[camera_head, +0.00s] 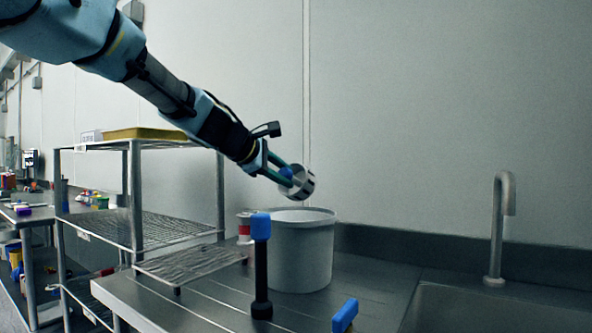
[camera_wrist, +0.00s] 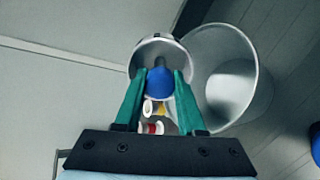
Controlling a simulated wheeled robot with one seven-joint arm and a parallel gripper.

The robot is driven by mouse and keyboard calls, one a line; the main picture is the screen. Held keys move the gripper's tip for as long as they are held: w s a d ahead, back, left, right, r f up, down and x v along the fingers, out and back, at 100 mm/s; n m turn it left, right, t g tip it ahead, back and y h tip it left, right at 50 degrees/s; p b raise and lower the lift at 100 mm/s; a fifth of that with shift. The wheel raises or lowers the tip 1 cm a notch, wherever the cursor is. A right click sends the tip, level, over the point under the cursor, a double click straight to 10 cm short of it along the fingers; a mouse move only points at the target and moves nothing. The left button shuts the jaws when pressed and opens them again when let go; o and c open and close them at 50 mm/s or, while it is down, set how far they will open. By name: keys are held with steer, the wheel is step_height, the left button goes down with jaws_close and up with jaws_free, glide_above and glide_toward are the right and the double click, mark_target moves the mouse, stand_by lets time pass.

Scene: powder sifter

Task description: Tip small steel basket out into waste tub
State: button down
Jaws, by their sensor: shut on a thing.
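The small steel basket (camera_head: 300,184) is held above the waste tub in the head view, tilted well over on its side. It also shows in the wrist view (camera_wrist: 143,50) beyond the fingers, with a blue knob or grip (camera_wrist: 158,83) between them. My gripper (camera_head: 287,175) is shut on this blue part; its green fingers show in the wrist view (camera_wrist: 158,88). The waste tub (camera_head: 290,255) is a pale grey bucket standing on the steel counter. In the wrist view its open mouth (camera_wrist: 250,110) is right of the basket. The basket's contents are hidden.
A black post with a blue top (camera_head: 261,265) stands in front of the tub. Another blue handle (camera_head: 345,315) is at the front edge of the picture. A wire shelf rack (camera_head: 138,200) stands left; a sink with a tap (camera_head: 497,230) is right.

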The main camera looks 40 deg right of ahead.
steer(key=shift+r+y+p, duration=0.6)
steer(key=shift+y+p, duration=0.3)
steer(key=shift+p, duration=3.85)
steer(key=shift+f+p, duration=0.15)
steer(key=shift+p, duration=0.75)
steer(key=p, duration=0.2)
steer(key=shift+r+y+p, duration=0.25)
steer(key=shift+y+p, duration=0.05)
steer(key=shift+p, duration=0.05)
steer(key=shift+p, duration=0.4)
steer(key=y+p, duration=0.1)
steer(key=p, duration=0.5)
steer(key=r+y+p, duration=0.1)
steer(key=p, duration=0.6)
steer(key=shift+g, duration=0.3)
